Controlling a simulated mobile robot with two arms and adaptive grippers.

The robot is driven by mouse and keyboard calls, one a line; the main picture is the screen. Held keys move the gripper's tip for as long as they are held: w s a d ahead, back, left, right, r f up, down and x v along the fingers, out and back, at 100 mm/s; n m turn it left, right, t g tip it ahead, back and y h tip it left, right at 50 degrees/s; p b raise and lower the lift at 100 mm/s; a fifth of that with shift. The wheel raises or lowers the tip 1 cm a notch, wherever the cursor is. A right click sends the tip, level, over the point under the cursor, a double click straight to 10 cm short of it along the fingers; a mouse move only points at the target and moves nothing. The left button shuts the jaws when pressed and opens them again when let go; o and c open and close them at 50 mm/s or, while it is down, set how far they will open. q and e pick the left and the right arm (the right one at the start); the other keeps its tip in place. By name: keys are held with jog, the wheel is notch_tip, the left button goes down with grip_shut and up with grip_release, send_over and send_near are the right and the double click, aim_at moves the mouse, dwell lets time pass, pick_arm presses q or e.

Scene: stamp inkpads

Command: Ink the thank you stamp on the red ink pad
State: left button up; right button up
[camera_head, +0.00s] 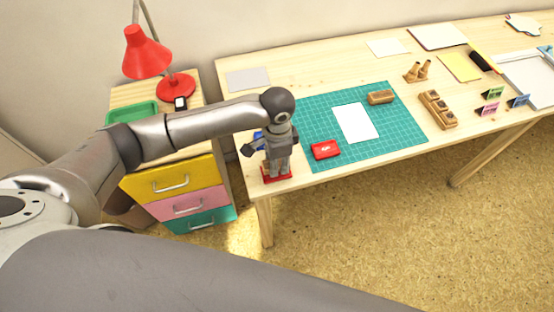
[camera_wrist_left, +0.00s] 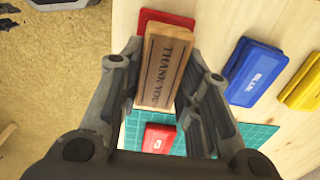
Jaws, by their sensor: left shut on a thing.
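My left gripper (camera_head: 278,166) is shut on the thank you stamp (camera_wrist_left: 165,66), a wooden block with THANK YOU lettered on its face. The red ink pad (camera_head: 277,178) lies at the near left corner of the table, directly below this gripper. In the left wrist view, my gripper (camera_wrist_left: 160,92) grips the stamp's sides, and the red pad (camera_wrist_left: 168,18) shows past the stamp's far end. The stamp overlaps the pad in that view; I cannot tell whether they touch. My right gripper is not in view.
A red piece with a white label (camera_head: 326,149) lies on the green mat (camera_head: 352,152), beside white paper (camera_head: 356,122) and a wooden block (camera_head: 381,97). Blue (camera_wrist_left: 254,74) and yellow (camera_wrist_left: 302,80) pads are close to the right in the wrist view.

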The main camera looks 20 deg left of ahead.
pick_arm(q)
jog(key=shift+f, duration=0.5)
dwell(0.5)
dwell(1.2)
jog(key=shift+s+f+p, duration=0.15)
jog(key=shift+p, duration=0.2)
dwell(0.9)
jog(key=shift+p, duration=0.3)
jog(key=shift+r+p, duration=0.7)
jog(key=shift+p, duration=0.05)
